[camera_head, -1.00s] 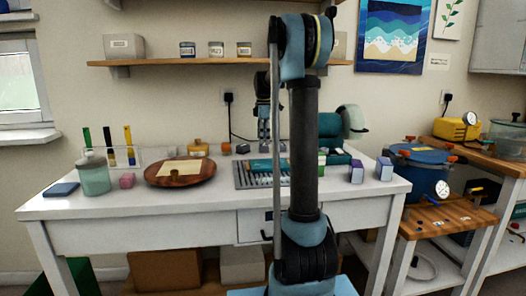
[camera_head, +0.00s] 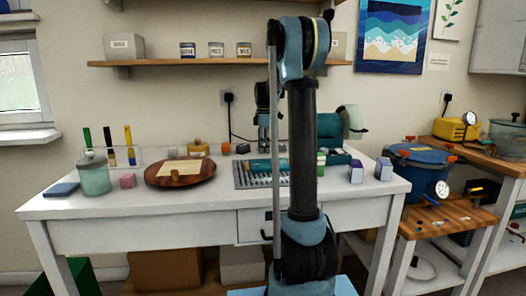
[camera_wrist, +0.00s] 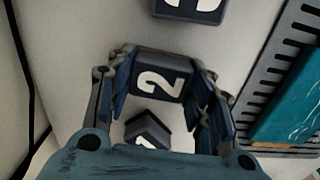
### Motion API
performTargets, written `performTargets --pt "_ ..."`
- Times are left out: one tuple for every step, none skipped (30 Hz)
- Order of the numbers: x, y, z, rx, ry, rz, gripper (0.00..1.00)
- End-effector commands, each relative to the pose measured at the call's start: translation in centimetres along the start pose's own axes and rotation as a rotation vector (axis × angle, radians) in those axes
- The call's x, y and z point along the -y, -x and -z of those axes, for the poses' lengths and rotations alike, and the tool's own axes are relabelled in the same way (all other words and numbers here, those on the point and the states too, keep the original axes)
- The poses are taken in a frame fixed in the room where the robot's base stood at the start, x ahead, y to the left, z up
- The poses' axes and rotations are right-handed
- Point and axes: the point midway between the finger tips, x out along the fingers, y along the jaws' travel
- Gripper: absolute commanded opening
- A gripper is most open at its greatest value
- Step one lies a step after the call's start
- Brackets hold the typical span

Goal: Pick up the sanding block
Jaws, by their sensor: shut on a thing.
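My gripper (camera_wrist: 160,88) is shut on a small dark block with a light face marked "2" (camera_wrist: 155,62). The block sits between the two fingers in the wrist view. Whether it touches the bench cannot be told. I cannot tell for certain that this marked block is the sanding block. In the head view my gripper (camera_head: 263,138) is at the back of the white bench, partly behind my own arm, and the held block is not clear there.
Another dark marked block (camera_wrist: 190,8) lies beyond the held one, and a third (camera_wrist: 147,130) lies nearer, partly hidden. A slotted tray (camera_wrist: 262,95) with a teal item (camera_wrist: 290,105) is close on the right. A round wooden board (camera_head: 208,177) stands left on the bench.

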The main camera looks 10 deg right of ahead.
Motion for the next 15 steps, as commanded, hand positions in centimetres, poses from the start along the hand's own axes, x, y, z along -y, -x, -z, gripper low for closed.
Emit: performTargets --pt "0.0 -0.1 0.0 0.0 0.0 -0.001 0.24" --pt "0.0 -0.1 0.0 0.0 0.0 -0.001 0.24" --pt "0.0 -0.1 0.0 0.0 0.0 -0.001 0.24" --pt "0.0 -0.1 0.0 0.0 0.0 -0.001 0.24" --pt "0.0 0.0 0.0 0.0 0.0 -0.001 0.24" --pt "0.1 0.1 -0.1 0.0 -0.001 -0.001 0.24" --pt "0.1 0.2 -0.1 0.0 -0.001 -0.001 0.24" --pt "0.2 0.5 -0.1 0.0 -0.001 -0.001 0.24" --pt "0.4 0.8 -0.1 0.0 -0.001 -0.001 0.24" --pt "0.4 1.1 -0.1 0.0 -0.001 -0.001 0.24" --pt "0.4 1.5 -0.1 0.0 -0.001 -0.001 0.24" --pt "0.4 2.1 -0.1 0.0 -0.001 -0.001 0.24" --pt "0.4 2.6 -0.1 0.0 -0.001 -0.001 0.24" --pt "0.4 3.1 -0.1 0.0 -0.001 -0.001 0.24" --pt "0.4 3.8 -0.1 0.0 -0.001 -0.001 0.24"
